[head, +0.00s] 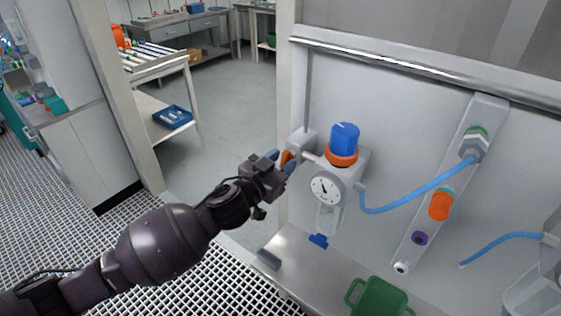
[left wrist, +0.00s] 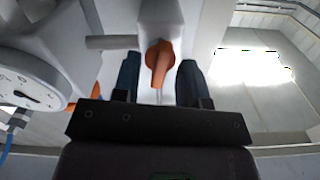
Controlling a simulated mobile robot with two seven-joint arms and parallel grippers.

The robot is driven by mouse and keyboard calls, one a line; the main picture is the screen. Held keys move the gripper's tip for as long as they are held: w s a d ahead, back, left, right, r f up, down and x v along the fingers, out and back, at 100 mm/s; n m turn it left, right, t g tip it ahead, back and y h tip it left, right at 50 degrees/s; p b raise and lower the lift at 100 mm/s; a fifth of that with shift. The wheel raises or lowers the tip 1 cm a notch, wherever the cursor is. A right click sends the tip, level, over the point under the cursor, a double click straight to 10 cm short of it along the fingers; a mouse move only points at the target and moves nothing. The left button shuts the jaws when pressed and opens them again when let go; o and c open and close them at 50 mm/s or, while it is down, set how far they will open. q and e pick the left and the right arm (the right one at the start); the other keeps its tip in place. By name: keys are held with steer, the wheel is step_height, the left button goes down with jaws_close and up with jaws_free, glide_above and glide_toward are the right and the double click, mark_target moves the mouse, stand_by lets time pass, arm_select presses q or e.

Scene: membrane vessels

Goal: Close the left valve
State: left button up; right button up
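The left valve is a small orange handle (head: 286,157) on the grey block at the left of the gauge unit. In the left wrist view the orange handle (left wrist: 160,62) points down toward my gripper. My left gripper (head: 280,163) is at the handle. In the left wrist view its two dark blue fingers (left wrist: 159,82) are apart, one on each side of the handle, with gaps between. In the head view the gripper partly hides the handle. My right gripper is not in view.
Right of the valve is a round gauge (head: 326,189) with a blue knob (head: 344,137) above an orange ring. A blue hose (head: 420,197) runs right to a slanted panel. A green container (head: 379,298) stands below. Open floor lies left of the wall.

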arm_select(q)
jaws_close()
steer(key=shift+m, duration=0.3)
steer(key=m+p, duration=0.1)
steer(key=m, duration=0.2)
steer(key=shift+m+p, duration=0.3)
steer(key=shift+p, duration=0.1)
steer(key=m, duration=0.3)
steer(key=shift+m+p, duration=0.3)
steer(key=shift+p, duration=0.05)
steer(key=m, duration=0.4)
steer(key=shift+m, duration=2.1)
